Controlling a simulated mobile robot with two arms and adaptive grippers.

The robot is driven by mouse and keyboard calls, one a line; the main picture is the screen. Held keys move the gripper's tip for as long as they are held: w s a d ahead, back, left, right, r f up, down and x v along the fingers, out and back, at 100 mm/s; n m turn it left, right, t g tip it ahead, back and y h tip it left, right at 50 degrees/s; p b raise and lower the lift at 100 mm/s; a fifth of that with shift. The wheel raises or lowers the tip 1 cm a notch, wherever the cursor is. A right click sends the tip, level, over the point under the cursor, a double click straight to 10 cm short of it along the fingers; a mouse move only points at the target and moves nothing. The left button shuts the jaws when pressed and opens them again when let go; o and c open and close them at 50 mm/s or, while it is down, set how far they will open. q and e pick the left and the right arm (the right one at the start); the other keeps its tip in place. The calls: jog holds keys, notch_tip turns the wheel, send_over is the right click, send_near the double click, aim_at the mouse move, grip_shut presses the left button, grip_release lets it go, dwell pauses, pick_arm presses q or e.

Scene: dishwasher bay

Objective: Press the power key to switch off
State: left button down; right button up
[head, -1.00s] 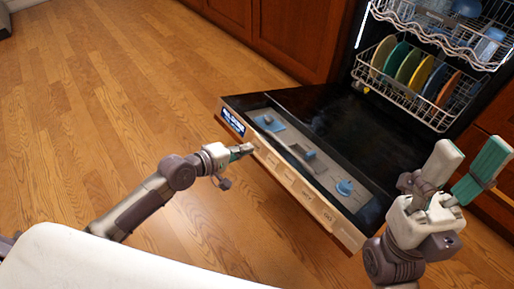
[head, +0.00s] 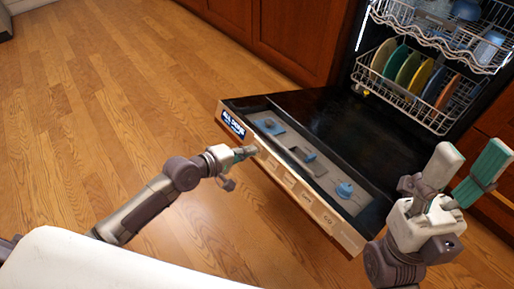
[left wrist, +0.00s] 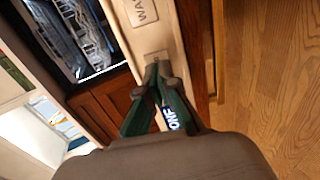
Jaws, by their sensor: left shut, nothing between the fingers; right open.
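The dishwasher door (head: 320,108) hangs open, with a row of light keys along its front edge panel (head: 298,190). A blue and white label (head: 233,124) is at the panel's left end. My left gripper (head: 250,151) is shut and empty, its tips at the panel edge just right of the label. In the left wrist view the shut fingertips (left wrist: 157,66) lie over the panel, below a key marked "WA..." (left wrist: 142,12); they partly cover the label (left wrist: 172,117). Which key is the power key I cannot tell. My right gripper (head: 469,165) is open and empty, right of the door.
The lower rack (head: 415,85) holds several coloured plates, and the upper rack (head: 450,30) holds blue dishes. The door's inner face has blue fittings (head: 345,190). Wooden cabinets (head: 290,40) stand behind. The wooden floor (head: 110,100) at left is clear.

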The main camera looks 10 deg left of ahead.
pick_arm(q)
jog(key=shift+w+d+f, duration=0.2)
jog(key=shift+w+d, duration=0.05)
jog(key=shift+w, duration=0.1)
dwell(0.7)
jog(key=p+v, duration=0.3)
jog(key=v, duration=0.3)
dwell(0.6)
dwell(0.3)
dwell(0.5)
